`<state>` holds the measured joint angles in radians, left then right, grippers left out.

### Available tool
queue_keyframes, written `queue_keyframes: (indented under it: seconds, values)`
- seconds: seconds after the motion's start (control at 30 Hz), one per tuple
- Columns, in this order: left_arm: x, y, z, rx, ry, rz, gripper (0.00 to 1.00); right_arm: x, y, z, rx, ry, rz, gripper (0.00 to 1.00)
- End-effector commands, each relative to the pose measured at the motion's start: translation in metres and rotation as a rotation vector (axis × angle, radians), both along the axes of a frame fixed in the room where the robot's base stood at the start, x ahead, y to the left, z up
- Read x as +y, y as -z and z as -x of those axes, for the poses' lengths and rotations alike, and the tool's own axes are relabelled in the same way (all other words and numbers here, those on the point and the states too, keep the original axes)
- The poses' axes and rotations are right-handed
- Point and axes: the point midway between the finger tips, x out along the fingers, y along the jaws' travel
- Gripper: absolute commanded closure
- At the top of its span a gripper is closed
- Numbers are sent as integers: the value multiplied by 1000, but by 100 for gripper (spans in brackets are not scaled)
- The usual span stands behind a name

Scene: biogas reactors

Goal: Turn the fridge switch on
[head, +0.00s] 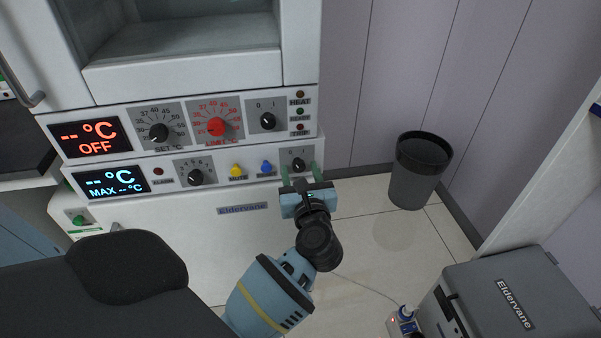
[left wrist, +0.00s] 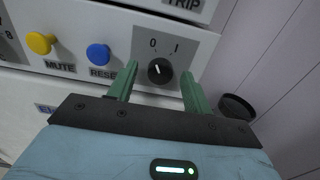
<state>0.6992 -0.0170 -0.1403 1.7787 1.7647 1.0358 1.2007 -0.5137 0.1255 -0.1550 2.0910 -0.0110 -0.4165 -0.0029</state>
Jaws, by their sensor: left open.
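A black rotary switch with 0 and 1 marks (head: 299,165) sits at the right end of the lower control panel. It also shows in the left wrist view (left wrist: 160,71), where its white pointer line leans up and left, toward the 0. My left gripper (head: 301,172) is open in front of that panel. Its two green fingers stand on either side of the switch, with a gap on each side; I cannot tell if either touches the panel. The lower display (head: 111,182) reads "MAX --°C" in blue. My right gripper is not in view.
Left of the switch are a blue RESET button (head: 266,166), a yellow MUTE button (head: 236,170) and a black knob (head: 195,177). The upper panel has another 0/1 switch (head: 268,121) and a red display reading OFF (head: 90,138). A dark bin (head: 416,170) stands right.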

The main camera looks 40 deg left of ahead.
Motion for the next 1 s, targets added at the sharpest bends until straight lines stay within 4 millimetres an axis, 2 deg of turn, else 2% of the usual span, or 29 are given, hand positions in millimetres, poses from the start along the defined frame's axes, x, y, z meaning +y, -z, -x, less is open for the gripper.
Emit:
queue_keyframes:
  seconds: [0.13,0.17,0.4,0.5,0.77,1.0]
  values:
    - [0,0,0,0,0,0,50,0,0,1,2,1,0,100]
    - [0,0,0,0,0,0,52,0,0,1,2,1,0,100]
    - [0,0,0,1,0,-1,84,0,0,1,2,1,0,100]
    - [0,0,0,1,0,-1,94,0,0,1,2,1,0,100]
    - [0,0,1,27,-1,-21,94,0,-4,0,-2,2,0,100]
    - [0,-2,1,127,-2,-103,94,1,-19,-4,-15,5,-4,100]
